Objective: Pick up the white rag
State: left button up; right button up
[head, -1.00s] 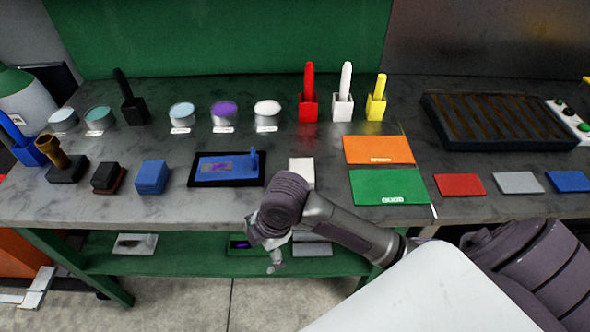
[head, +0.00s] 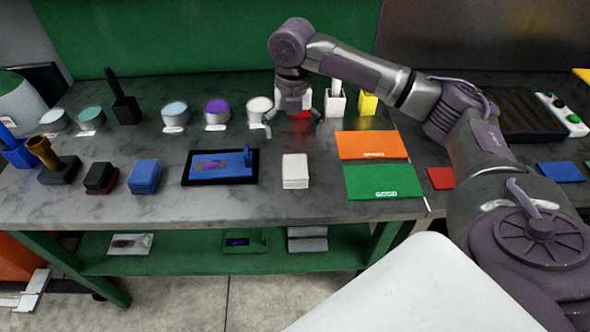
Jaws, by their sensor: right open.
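A white rag stack (head: 295,171), small and folded, lies on the grey worktop near its front edge, between the blue tool on the black tray and the green mat. It is fully in view. My right gripper (head: 293,130) is above the worktop behind the rag, pointing down with its fingers spread and nothing between them. It is apart from the rag. It partly hides the red holder (head: 301,113). My left gripper is not in view.
A black tray (head: 187,180) with a blue tool is left of the rag. Orange (head: 372,145) and green (head: 384,181) mats lie to its right. Tins, such as the white one (head: 259,108), and white (head: 335,104) and yellow (head: 368,104) holders stand behind. Bare worktop surrounds the rag.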

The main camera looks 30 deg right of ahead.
aim_at(295, 165)
notch_tip(295, 165, down, 8)
jog(key=shift+r+p, duration=0.1)
jog(key=shift+p, duration=0.35)
jog(key=f, duration=0.1)
jog(key=f+p, duration=0.1)
jog(key=f, duration=0.2)
jog(key=shift+d+f, duration=0.1)
jog(key=shift+d, duration=0.15)
jog(key=shift+w+f, duration=0.1)
jog(key=shift+f, duration=0.5)
jog(key=c, duration=1.2)
